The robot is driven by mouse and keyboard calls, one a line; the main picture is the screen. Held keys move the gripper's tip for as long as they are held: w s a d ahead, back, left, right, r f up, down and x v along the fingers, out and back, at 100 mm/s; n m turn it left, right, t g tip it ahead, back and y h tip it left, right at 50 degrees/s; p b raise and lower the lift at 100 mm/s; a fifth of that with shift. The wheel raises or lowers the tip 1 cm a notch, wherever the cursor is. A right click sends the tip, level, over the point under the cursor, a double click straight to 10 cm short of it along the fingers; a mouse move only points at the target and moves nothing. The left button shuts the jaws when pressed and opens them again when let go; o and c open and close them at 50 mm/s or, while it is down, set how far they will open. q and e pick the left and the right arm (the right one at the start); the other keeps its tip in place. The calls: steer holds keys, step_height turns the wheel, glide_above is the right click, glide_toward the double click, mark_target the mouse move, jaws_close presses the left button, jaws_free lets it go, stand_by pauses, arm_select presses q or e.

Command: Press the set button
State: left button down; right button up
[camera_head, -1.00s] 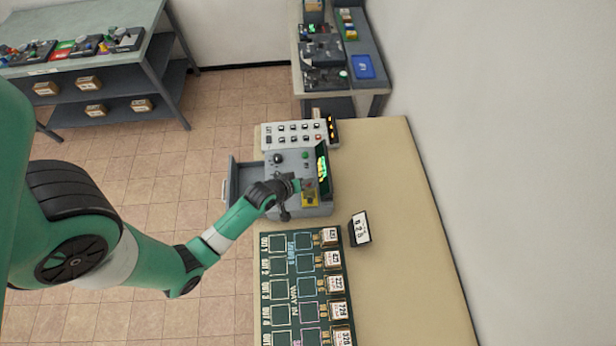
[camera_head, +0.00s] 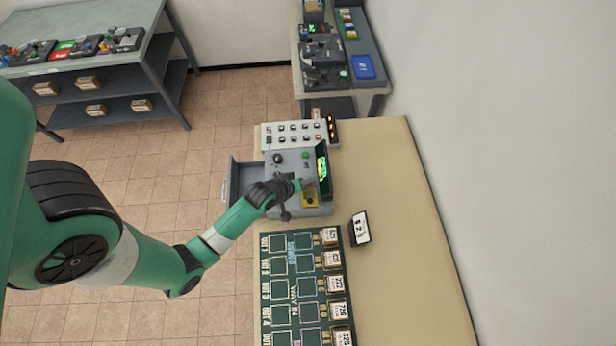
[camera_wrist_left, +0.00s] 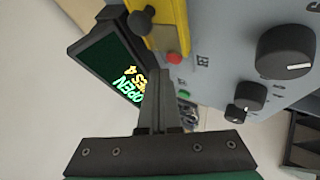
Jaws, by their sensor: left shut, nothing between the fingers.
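A grey control box (camera_head: 290,165) stands on the tan table, with a dark screen (camera_head: 322,168) showing lit text on its right side. In the left wrist view, the screen (camera_wrist_left: 110,62) reads "OPEN" and another line that is partly hidden. The box's face (camera_wrist_left: 225,45) has a red button (camera_wrist_left: 174,58), a green button (camera_wrist_left: 183,95) and several black knobs (camera_wrist_left: 285,52). I cannot read which is the set button. My left gripper (camera_head: 297,186) is shut and empty over the box. Its fingertips (camera_wrist_left: 160,73) appear close to the red button; contact cannot be told.
An open drawer (camera_head: 229,180) sticks out left of the box. A white button panel (camera_head: 292,133) stands behind, a green board (camera_head: 293,305) in front.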

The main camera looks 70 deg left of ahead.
stand_by(0.7)
arm_select(q)
steer(key=shift+f+b, duration=0.3)
steer(key=shift+f, duration=0.15)
steer(key=shift+f, duration=0.45)
stand_by(0.4)
steer(key=shift+r, duration=0.15)
steer(key=shift+r+p, duration=0.65)
steer(key=shift+r, duration=0.1)
step_height(320, 180, up, 5)
steer(key=p, duration=0.5)
